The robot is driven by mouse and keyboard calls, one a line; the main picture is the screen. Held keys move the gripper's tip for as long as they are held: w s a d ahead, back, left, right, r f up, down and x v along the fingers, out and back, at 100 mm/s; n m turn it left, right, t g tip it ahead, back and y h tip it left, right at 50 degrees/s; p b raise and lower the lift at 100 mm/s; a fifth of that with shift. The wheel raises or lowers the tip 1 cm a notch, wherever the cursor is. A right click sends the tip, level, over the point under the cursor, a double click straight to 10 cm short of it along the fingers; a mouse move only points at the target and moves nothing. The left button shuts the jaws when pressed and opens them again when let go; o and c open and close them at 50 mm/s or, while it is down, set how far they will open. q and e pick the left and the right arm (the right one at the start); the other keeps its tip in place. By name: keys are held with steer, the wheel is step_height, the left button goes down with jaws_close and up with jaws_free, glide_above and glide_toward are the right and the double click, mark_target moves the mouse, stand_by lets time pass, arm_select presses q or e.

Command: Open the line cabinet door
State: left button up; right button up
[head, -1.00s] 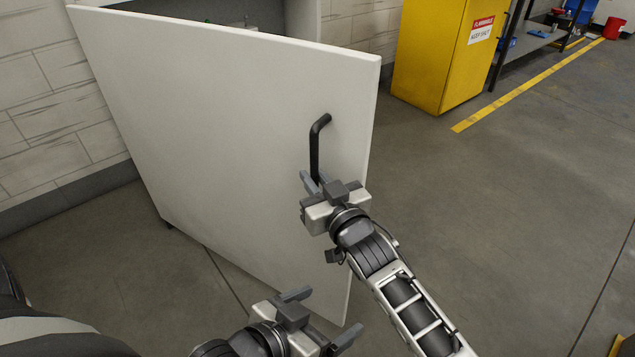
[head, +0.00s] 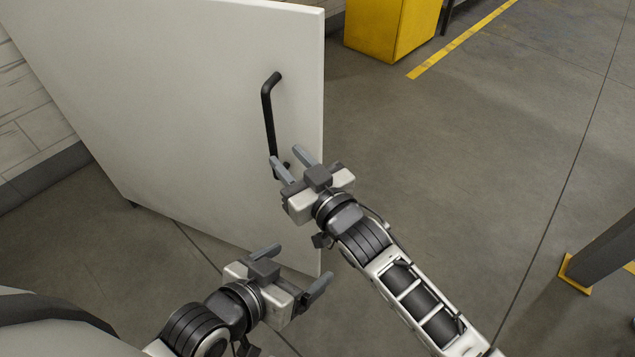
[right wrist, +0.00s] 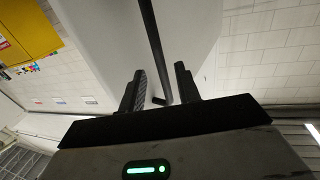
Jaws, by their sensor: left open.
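The white cabinet door (head: 180,95) fills the left of the head view, standing out at an angle over the floor. Its black bar handle (head: 268,115) is near the right edge. My right gripper (head: 288,160) is open at the handle's lower end. In the right wrist view the handle (right wrist: 153,40) runs between the spread fingers (right wrist: 159,85) in the picture, with no grip on it; I cannot tell if they touch. My left gripper (head: 297,266) is open and empty, low in front of the door's bottom corner. The cabinet's inside is out of view.
A yellow cabinet (head: 393,28) stands at the top, beside a yellow floor line (head: 462,38). A grey post (head: 605,255) with a yellow foot is at the right edge. The floor between the door and the post is clear.

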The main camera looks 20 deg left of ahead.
steer(key=v, duration=0.8)
steer(key=shift+s+d+p, duration=0.25)
steer(key=shift+d+p, duration=0.05)
steer(key=shift+p, duration=0.05)
